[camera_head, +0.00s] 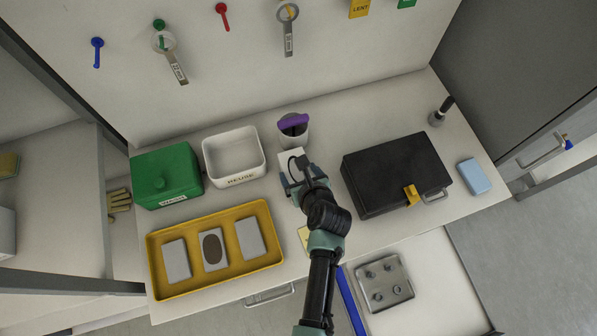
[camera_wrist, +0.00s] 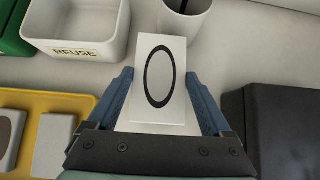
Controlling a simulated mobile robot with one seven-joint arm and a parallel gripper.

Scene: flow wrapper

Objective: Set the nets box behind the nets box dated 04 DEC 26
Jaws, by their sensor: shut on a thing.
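My gripper (camera_head: 297,180) is over the middle of the counter. In the wrist view its two blue fingers (camera_wrist: 160,105) stand on either side of a white box (camera_wrist: 178,105) with a black oval outline on its face, and are shut on it. The box also shows in the head view (camera_head: 291,157), partly covered by my gripper. I cannot read any name on it. No date reading 04 DEC 26 is legible in either view, so I cannot tell which box bears it.
A yellow tray (camera_head: 155,265) at left holds flat grey pieces, one with a brown oval. Behind it are a green lidded box (camera_head: 165,165) and a white REUSE bin (camera_head: 250,172). A cup (camera_head: 300,136) stands just behind the held box. A black case (camera_head: 370,165) is at right.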

